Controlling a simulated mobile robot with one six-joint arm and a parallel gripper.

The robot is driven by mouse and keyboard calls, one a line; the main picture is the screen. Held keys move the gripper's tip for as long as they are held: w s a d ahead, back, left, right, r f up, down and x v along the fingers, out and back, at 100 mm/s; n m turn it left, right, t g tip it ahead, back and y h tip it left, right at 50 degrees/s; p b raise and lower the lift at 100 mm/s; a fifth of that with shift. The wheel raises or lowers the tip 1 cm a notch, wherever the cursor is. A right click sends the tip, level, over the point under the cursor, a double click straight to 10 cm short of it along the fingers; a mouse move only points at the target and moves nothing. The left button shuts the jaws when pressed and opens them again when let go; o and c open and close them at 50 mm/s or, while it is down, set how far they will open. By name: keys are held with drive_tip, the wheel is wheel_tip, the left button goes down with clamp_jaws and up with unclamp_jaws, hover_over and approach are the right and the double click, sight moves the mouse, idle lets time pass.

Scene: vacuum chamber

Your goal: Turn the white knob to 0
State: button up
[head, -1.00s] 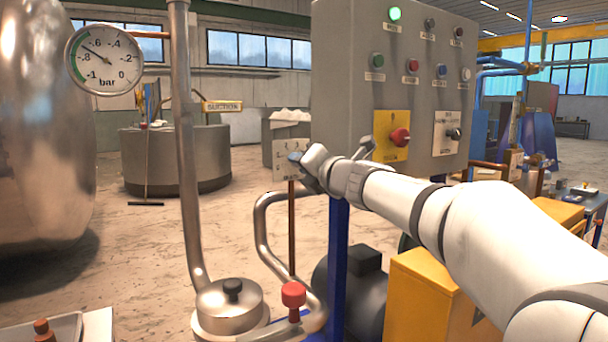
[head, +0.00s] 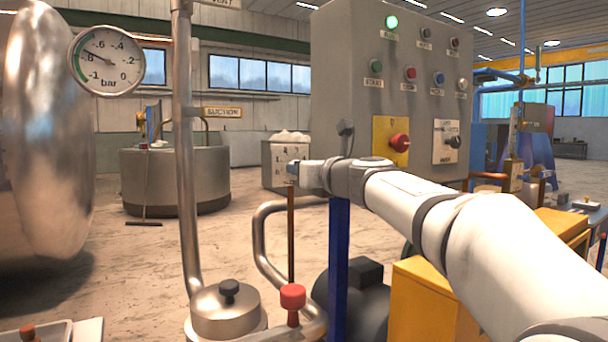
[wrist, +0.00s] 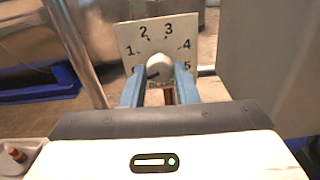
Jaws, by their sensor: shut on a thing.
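The white knob (wrist: 159,65) sits low on a pale dial plate (wrist: 130,29) in the wrist view. The numbers 1 to 5 show around it; the spot at lower left, where 0 belongs, is mostly behind my left finger. A dark mark on the knob points to the lower left, towards that spot. My gripper (wrist: 160,71) has its two blue fingers on either side of the knob, shut on it. In the head view my gripper (head: 292,168) is at the dial plate (head: 281,151) and hides the knob.
A grey control panel (head: 350,75) with buttons and a red switch (head: 399,142) stands right of the dial. A steel pipe (head: 187,150) rises on the left, beside a bar gauge (head: 106,61) with its needle near -.8. A red knob (head: 292,296) is below.

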drive_tip(key=shift+f+n, duration=0.1)
drive_tip(key=shift+n, duration=0.2)
drive_tip(key=o, duration=1)
drive_tip(key=v, duration=0.7)
drive_tip(key=shift+s+d, duration=0.25)
